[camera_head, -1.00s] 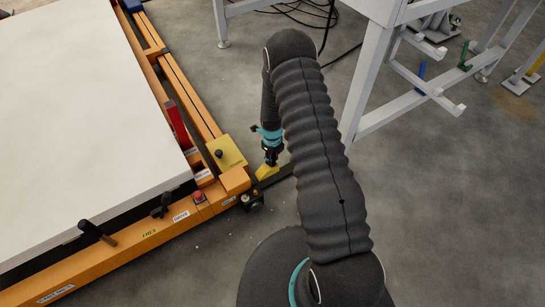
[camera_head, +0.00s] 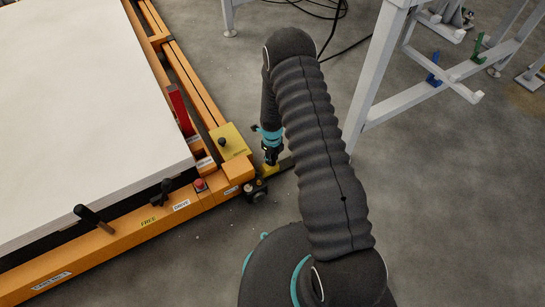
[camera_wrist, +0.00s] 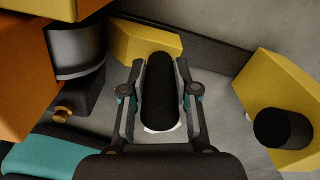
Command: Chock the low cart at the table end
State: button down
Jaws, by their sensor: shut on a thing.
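The low orange cart (camera_head: 110,241) carries a thick white stack at left in the head view. Its dark wheel (camera_head: 257,191) shows under the near right corner; a grey wheel-like cylinder (camera_wrist: 76,45) shows at upper left in the wrist view. My gripper (camera_head: 270,158) is low beside that corner. In the wrist view its fingers are closed on a black upright handle (camera_wrist: 160,90). A yellow chock block (camera_wrist: 145,40) shows just behind the handle, close to the wheel; how they join is hidden. Another yellow block with a black knob (camera_wrist: 284,128) is at right.
A dark bar (camera_wrist: 200,42) runs along the floor behind the handle. A yellow plate with a black knob (camera_head: 230,142) sits on the cart's corner. A grey steel frame (camera_head: 375,85) stands at upper right, with cables on the floor behind. Floor at lower right is clear.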

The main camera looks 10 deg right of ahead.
jog(key=shift+f+b, duration=0.3)
jog(key=shift+b, duration=0.05)
jog(key=c, duration=0.8)
grip_release()
notch_tip(320, 180, up, 12)
jog(key=shift+r, duration=0.1)
